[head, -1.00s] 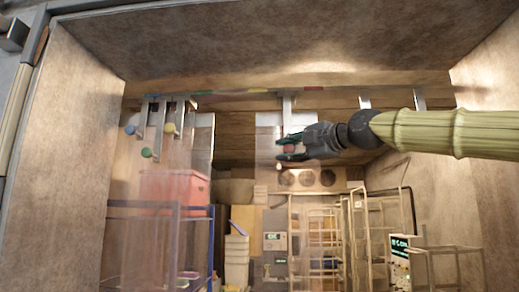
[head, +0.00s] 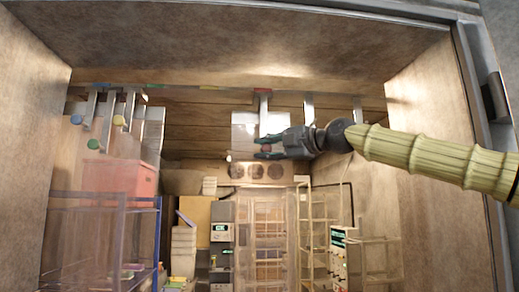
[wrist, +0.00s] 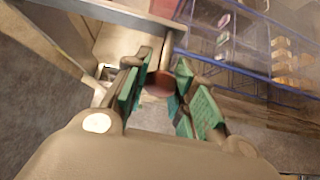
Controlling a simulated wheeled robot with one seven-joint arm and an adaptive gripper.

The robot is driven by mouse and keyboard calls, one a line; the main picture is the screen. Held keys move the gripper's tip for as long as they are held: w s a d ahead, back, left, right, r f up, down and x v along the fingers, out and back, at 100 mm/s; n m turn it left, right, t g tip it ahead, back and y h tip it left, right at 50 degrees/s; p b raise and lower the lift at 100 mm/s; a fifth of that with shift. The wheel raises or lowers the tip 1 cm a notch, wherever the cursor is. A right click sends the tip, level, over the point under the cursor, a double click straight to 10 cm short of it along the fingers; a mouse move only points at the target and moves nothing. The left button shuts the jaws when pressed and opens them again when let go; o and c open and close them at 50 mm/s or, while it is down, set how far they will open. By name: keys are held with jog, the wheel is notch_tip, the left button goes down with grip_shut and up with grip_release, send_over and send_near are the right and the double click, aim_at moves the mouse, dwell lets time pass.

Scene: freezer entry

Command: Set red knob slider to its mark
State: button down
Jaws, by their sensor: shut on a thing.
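The red knob (head: 266,149) hangs at the lower end of a pale slider bar (head: 263,118) below the wooden rail. My gripper (head: 268,148) reaches in from the right and is shut on the red knob. In the wrist view the knob (wrist: 158,84) sits between the green finger pads (wrist: 155,90). A red mark (head: 262,90) shows on the rail edge. The top of the slider bar is roughly in line below this mark; exact alignment is too small to tell.
Blue (head: 76,119), green (head: 94,145) and yellow (head: 119,120) knobs hang on other sliders at the left. A yellow mark (head: 205,87) is on the rail left of the red one. Racks and a red crate (head: 120,178) stand below. Side walls flank the opening.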

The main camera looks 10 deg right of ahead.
jog(key=shift+f, duration=0.15)
jog(key=c, duration=1.1)
grip_release()
jog(key=shift+c, duration=0.2)
